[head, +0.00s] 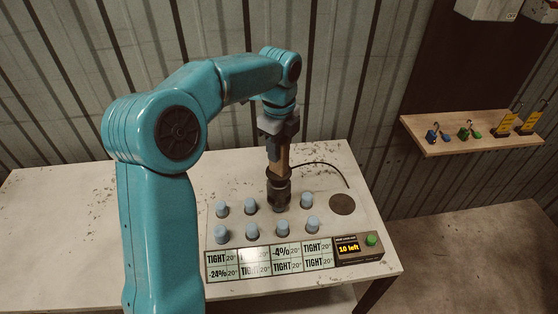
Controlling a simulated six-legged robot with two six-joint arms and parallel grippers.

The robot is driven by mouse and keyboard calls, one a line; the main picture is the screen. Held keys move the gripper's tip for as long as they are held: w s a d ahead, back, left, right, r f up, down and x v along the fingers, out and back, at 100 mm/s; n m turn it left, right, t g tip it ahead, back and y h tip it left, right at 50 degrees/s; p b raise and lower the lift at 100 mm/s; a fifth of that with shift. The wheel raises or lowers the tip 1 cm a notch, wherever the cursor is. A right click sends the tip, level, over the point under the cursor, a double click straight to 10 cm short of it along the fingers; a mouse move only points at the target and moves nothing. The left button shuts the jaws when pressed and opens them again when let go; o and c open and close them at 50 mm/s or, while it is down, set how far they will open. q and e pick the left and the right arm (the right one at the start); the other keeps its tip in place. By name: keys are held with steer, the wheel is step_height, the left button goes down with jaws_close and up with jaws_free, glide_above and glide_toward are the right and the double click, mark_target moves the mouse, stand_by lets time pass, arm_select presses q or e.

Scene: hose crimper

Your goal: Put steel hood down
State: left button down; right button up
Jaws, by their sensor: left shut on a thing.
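My left gripper (278,138) is shut on the tan upper part of an upright tool, which I take for the steel hood (278,190). Its lower end is a dark metal cylinder, standing over the third place of the back row on the bench panel. It hides whatever is under it, and I cannot tell whether it touches the panel. A thin black cable runs from near the tool to the right. A dark round pad (342,204) lies bare on the panel to its right. My right gripper is not in view.
Several blue-grey caps (252,231) stand in two rows around the tool. In front are label plates (270,261) and a box (358,248) showing "10 left" with a green button. The white bench (60,220) is clear at left. A wooden shelf (470,137) hangs at right.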

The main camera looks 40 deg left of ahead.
arm_select(q)
steer(key=shift+f, duration=2.2)
steer(key=shift+f, duration=0.1)
steer(key=c, duration=0.7)
jaws_free()
steer(key=shift+f, duration=0.1)
step_height(320, 180, up, 12)
steer(key=shift+w+f+p, duration=0.1)
steer(key=shift+p, duration=0.25)
steer(key=shift+r, duration=0.3)
